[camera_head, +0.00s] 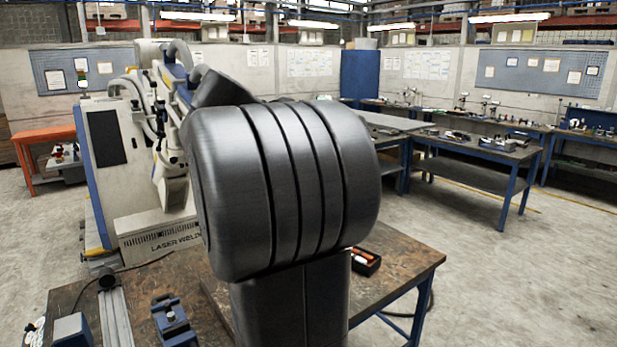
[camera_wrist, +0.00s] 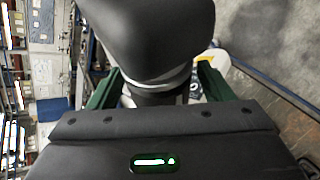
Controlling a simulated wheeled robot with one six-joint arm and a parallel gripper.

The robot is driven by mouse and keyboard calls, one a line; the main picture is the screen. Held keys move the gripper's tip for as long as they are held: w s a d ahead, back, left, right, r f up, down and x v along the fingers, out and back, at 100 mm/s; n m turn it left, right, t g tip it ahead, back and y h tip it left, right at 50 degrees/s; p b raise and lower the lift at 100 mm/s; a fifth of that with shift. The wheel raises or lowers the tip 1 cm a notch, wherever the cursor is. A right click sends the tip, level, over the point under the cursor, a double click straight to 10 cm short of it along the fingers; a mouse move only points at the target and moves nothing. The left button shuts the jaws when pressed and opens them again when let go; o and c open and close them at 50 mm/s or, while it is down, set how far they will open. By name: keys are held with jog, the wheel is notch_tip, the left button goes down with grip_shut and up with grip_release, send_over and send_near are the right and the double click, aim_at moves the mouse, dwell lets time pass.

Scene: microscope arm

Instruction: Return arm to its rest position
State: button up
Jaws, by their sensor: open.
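My gripper (camera_wrist: 158,84) shows in the wrist view, with green fingers spread apart on the left and right. A dark, rounded part (camera_wrist: 150,35) with a pale ring at its lower end fills the upper middle. Its narrower lower end appears between the fingers; I cannot tell whether they touch it, or whether it is the task's arm. In the head view a large dark grooved cylinder, which seems to be part of my own arm, blocks the centre. My gripper does not show there, and I cannot make out a microscope.
A worn workbench (camera_head: 397,258) stands in front, with a blue vise (camera_head: 172,322), a metal rail (camera_head: 115,318) and a small dark tray (camera_head: 366,262) on it. A white laser welder (camera_head: 160,240) stands behind at left. Open floor lies to the right, before blue-legged benches (camera_head: 480,152).

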jog(key=shift+a+r, duration=0.1)
